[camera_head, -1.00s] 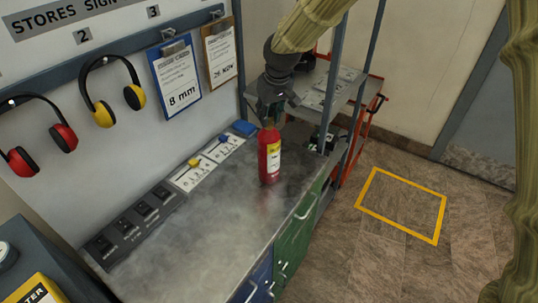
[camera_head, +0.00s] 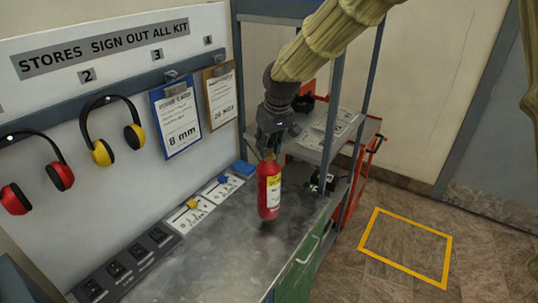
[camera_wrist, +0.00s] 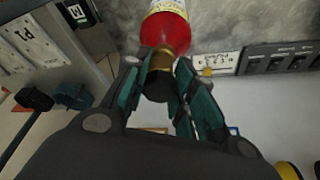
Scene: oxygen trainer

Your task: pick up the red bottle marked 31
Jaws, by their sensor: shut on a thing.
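The red bottle (camera_head: 269,192) has a yellow and white label and hangs upright over the grey metal worktop (camera_head: 225,245). A dark patch like a shadow lies under its base, and it looks slightly clear of the top. I cannot read a number 31 on it. My gripper (camera_head: 268,151) comes from above and is shut on the bottle's neck. In the wrist view, the teal fingers (camera_wrist: 162,85) sit on both sides of the brass-coloured neck (camera_wrist: 161,60), below the red shoulder (camera_wrist: 165,33). The label is partly cut off there.
Switch panels with a yellow knob (camera_head: 192,204) and a blue knob (camera_head: 222,178) line the back of the worktop. Ear defenders (camera_head: 112,130) and clipboards (camera_head: 177,120) hang on the wall. A shelf rack (camera_head: 335,125) stands close behind my gripper. A yellow floor square (camera_head: 405,248) lies right, empty.

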